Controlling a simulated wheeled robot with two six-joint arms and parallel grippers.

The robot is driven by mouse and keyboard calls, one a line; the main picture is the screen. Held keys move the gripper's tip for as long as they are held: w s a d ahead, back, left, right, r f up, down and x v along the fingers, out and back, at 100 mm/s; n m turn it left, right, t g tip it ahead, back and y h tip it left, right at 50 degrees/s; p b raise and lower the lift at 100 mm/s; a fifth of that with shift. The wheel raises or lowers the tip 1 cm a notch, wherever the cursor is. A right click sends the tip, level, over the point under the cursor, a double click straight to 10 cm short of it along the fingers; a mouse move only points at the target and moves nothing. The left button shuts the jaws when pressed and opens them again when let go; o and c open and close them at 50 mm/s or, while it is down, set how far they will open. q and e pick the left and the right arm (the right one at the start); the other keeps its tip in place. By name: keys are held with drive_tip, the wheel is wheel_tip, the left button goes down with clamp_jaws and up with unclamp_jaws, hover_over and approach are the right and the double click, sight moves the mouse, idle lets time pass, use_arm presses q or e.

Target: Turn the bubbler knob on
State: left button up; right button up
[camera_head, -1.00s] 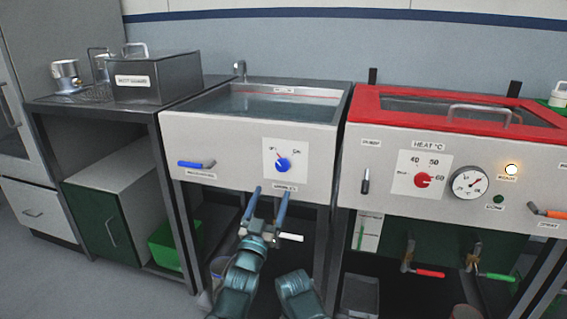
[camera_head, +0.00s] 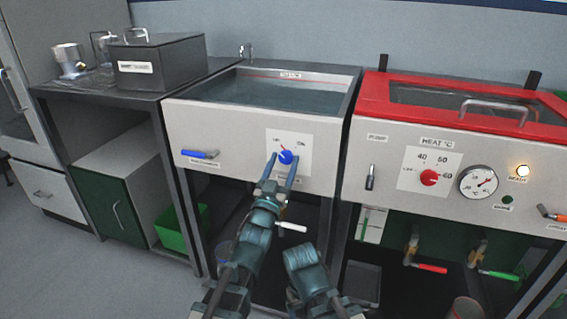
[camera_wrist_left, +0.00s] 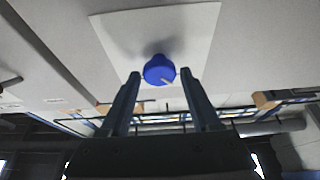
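The bubbler knob (camera_head: 285,157) is a blue round knob on a white label plate on the front panel of the left water tank. Its orange pointer tilts up and to the left, toward the left marking. My left gripper (camera_head: 282,170) is open, with its fingertips just below and to either side of the knob. In the left wrist view the blue knob (camera_wrist_left: 160,70) shows ahead, between and slightly beyond the open fingertips (camera_wrist_left: 160,76). I cannot tell whether they touch it. My right arm shows at the bottom centre, but its fingertips are not clear.
A blue-handled lever (camera_head: 198,154) is on the same panel, left of the knob. A white-handled valve (camera_head: 291,227) sits below the tank. The red-topped heated tank (camera_head: 450,100) with a red knob (camera_head: 429,177) stands to the right.

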use_arm(q)
clamp_jaws()
drive_tip(key=shift+m, duration=0.5)
drive_tip(key=m+g+h, duration=0.1)
drive_tip(key=m+h, duration=0.1)
drive_tip(key=m, duration=0.2)
drive_tip(key=shift+a+r+p, duration=0.1)
drive_tip(key=shift+a+p, duration=0.05)
drive_tip(key=shift+p, duration=0.2)
drive_tip(key=m+g+h+p, duration=0.1)
drive_tip(key=m, duration=0.2)
drive_tip(key=m+g+h+p, duration=0.1)
drive_tip(key=m, duration=0.2)
drive_tip(key=shift+w+r+m+h, duration=0.1)
drive_tip(key=shift+r+m+h, duration=0.05)
drive_tip(key=shift+m+h, duration=0.15)
drive_tip(key=m+g+p, duration=0.1)
drive_tip(key=m+p, duration=0.1)
drive_tip(key=m, duration=0.1)
drive_tip(key=m+g+p, duration=0.2)
drive_tip(key=m, duration=0.2)
drive_tip(key=shift+a+r+g+h, duration=0.1)
drive_tip(key=shift+r+g+h, duration=0.05)
drive_tip(key=shift+g+h, duration=0.2)
drive_tip(key=shift+m+g+p, duration=0.55)
drive_tip(key=shift+m+p, duration=0.55)
drive_tip(key=shift+m, duration=0.8)
drive_tip(key=shift+f, duration=0.2)
